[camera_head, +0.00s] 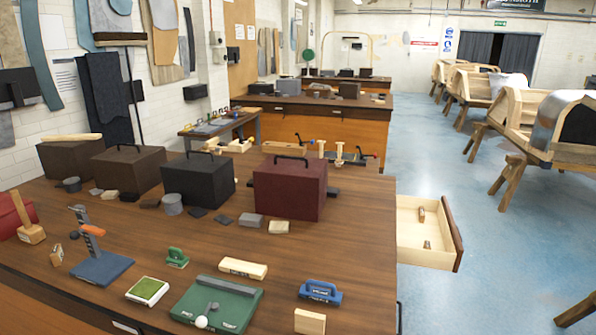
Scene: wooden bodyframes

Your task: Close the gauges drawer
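An open drawer (403,241) of pale wood with a dark brown front (452,233) sticks out from the right end of the brown workbench (353,243). A couple of small wood-and-metal items lie inside it. I cannot read any label that would mark it as the gauges drawer. Its front faces right, toward the blue floor, and part of the drawer is hidden by the bench. Neither of my grippers is in view.
On the bench stand a dark red case (290,190), a black case (198,182), brown cases and a green board (217,305). A blue-handled tool (320,292) lies near the bench's right front. The blue floor (500,270) right of the drawer is clear. Wooden frames (512,180) stand beyond.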

